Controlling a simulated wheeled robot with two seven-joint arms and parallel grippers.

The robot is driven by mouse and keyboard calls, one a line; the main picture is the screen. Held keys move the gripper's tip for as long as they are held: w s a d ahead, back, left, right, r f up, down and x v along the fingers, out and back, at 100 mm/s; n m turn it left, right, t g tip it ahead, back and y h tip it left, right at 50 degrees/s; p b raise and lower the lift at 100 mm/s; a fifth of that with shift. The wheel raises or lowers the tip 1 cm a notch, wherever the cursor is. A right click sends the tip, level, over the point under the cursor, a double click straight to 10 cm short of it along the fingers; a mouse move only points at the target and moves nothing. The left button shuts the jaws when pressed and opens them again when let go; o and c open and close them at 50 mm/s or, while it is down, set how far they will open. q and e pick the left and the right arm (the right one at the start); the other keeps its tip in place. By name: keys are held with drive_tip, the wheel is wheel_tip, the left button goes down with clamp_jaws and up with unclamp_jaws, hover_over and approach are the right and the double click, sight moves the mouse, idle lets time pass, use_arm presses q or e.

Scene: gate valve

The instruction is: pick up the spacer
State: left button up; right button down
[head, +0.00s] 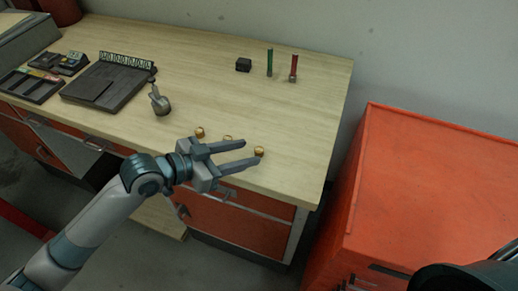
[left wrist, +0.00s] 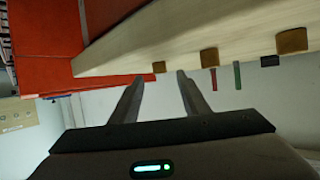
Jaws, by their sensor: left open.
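Three small brass-coloured pieces lie near the front edge of the workbench: a left one (head: 199,132), a middle one (head: 227,138) partly hidden by my gripper, and a right one (head: 259,151). I cannot tell by sight which is the spacer. In the left wrist view they show as brownish blocks, a near one (left wrist: 292,41), a middle one (left wrist: 209,58) and a far one (left wrist: 159,67). My left gripper (head: 250,153) is open and empty, its fingers pointing right, with the right brass piece by the fingertips. In the left wrist view the far piece shows beyond the gap between the fingers (left wrist: 160,76).
The workbench (head: 190,85) holds a dark block (head: 243,64), a green rod (head: 269,62), a red rod (head: 293,68), a grey metal part (head: 160,102) and a black tray (head: 105,84). An orange cabinet (head: 430,180) stands right. The bench's middle is clear.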

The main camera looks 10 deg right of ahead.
sight(258, 150)
use_arm(q)
drive_tip(key=shift+p+x, duration=0.6)
drive_tip(key=shift+x, duration=1.35)
drive_tip(key=shift+a, duration=0.1)
drive_tip(key=shift+c, duration=0.4)
clamp_jaws()
